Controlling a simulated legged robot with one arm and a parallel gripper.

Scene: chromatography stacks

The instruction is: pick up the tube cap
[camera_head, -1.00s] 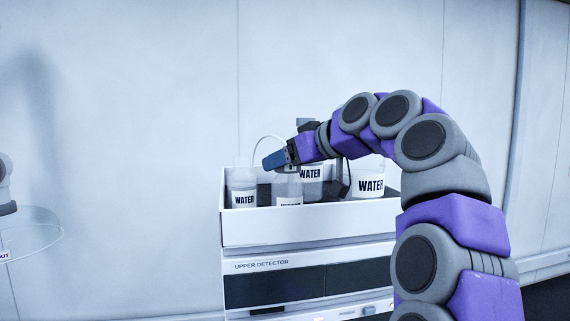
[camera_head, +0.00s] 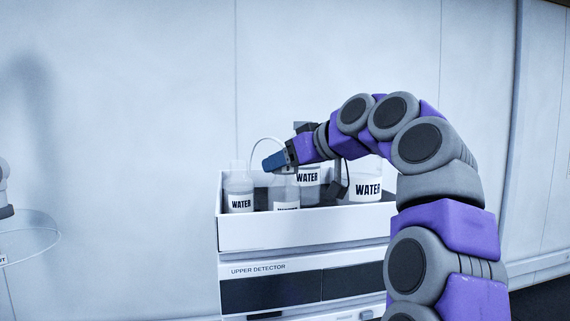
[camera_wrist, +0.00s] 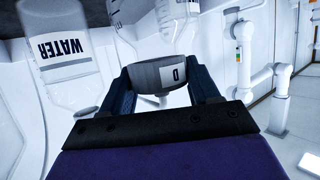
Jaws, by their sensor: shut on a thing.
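The tube cap (camera_wrist: 165,76) is a grey round cap with a dark mark on a pale label. In the wrist view it sits between the two blue fingers of my gripper (camera_wrist: 170,88), which is shut on it. In the head view my gripper (camera_head: 272,161) is above the front bottle in the white tray, and the cap is hard to make out there. A clear bottle neck shows just beyond the cap in the wrist view; whether they touch is unclear.
The white tray (camera_head: 262,233) holds several clear bottles labelled WATER, including one at the left (camera_head: 240,195) and a wide one at the right (camera_head: 367,187). It stands on the upper detector (camera_head: 265,291). A thin curved tube (camera_head: 262,141) rises behind my gripper.

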